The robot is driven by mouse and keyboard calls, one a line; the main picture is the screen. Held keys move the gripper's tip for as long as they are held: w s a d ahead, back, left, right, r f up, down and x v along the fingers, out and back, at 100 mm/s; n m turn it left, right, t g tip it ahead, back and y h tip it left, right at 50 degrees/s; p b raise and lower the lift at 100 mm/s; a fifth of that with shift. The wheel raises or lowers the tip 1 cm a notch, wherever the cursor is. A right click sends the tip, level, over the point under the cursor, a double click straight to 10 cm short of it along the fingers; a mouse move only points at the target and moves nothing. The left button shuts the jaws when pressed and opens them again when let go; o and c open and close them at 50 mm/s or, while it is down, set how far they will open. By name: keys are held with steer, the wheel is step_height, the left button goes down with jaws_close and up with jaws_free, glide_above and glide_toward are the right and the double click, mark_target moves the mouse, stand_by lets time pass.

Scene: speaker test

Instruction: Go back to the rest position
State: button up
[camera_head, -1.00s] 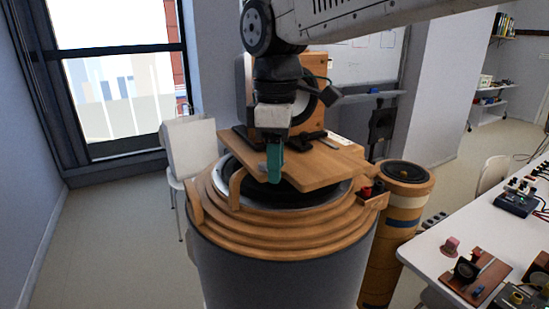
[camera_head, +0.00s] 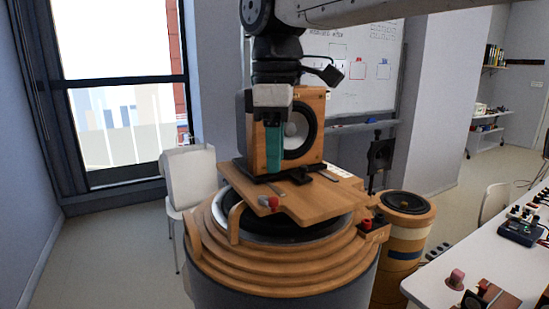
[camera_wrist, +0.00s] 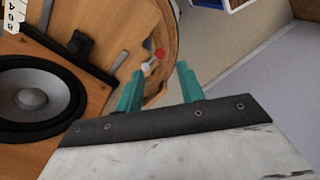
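My gripper (camera_head: 273,150) hangs in front of the wooden speaker (camera_head: 258,140), above the wooden board. Its teal fingers stand apart with nothing between them in the wrist view (camera_wrist: 158,84). The speaker stands upright on the board (camera_head: 318,203), which lies on the round wooden-ringed stand (camera_head: 285,275). A small red-tipped metal connector (camera_head: 270,202) sits at the board's front edge. It also shows beyond my fingers in the wrist view, with its red tip (camera_wrist: 159,53). The speaker cone (camera_wrist: 35,95) is at the left of the wrist view.
A second wooden cylinder (camera_head: 400,232) stands right of the stand. A white table (camera_head: 450,262) with several electronic parts is at the right. A white chair (camera_head: 190,180) stands at the back left. Open floor (camera_head: 110,255) lies at the left.

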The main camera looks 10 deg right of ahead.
steer(key=s+d+f+m+t, duration=0.1)
steer(key=s+d+f+m, duration=1.3)
steer(key=s+d+f, duration=0.2)
steer(key=shift+s+f, duration=0.7)
steer(key=shift+s, duration=0.15)
steer(key=shift+d, duration=0.1)
